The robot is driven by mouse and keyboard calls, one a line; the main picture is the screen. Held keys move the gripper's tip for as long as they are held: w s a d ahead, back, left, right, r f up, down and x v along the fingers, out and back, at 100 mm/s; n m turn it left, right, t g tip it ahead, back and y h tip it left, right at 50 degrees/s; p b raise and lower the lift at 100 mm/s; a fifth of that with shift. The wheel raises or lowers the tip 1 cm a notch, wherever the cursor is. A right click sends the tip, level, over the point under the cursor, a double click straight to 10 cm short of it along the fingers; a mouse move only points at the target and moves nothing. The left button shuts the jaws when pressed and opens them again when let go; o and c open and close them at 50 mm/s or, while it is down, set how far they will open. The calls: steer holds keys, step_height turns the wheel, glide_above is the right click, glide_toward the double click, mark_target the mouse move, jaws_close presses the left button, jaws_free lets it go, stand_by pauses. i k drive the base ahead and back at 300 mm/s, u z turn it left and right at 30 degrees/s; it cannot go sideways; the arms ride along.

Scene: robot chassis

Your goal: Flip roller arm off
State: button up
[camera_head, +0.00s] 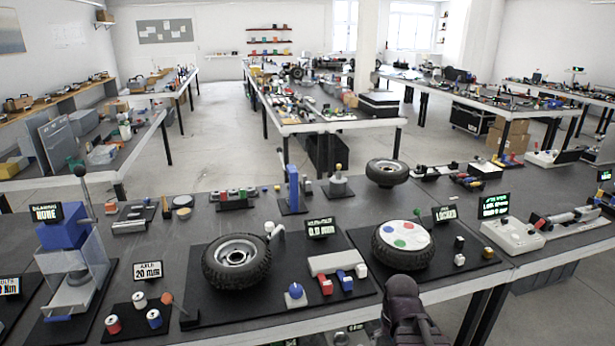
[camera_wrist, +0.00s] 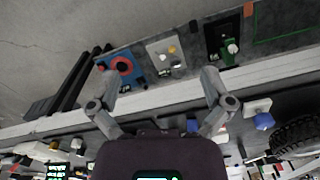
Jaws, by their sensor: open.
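In the head view a wheel with a black tyre (camera_head: 237,261) lies tilted on a black board. A short lever with white ends (camera_head: 274,230) stands at its back right edge; it may be the roller arm, but I cannot tell for sure. Part of a tyre also shows in the wrist view (camera_wrist: 300,136). My gripper (camera_wrist: 157,78) is open in the wrist view, fingers spread, with nothing between them. In the head view the dark end of my arm (camera_head: 405,308) is at the table's front edge, right of that wheel and below the second wheel.
A second wheel with a white disc and coloured pads (camera_head: 402,241) stands on its board to the right. Red and blue blocks (camera_head: 334,284), a blue knob (camera_head: 295,291) and a display (camera_head: 319,228) crowd the space between. A blue press (camera_head: 66,240) stands at left.

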mark_target(269, 226)
steer(key=u, duration=1.05)
steer(key=i, duration=1.05)
steer(key=z, duration=0.85)
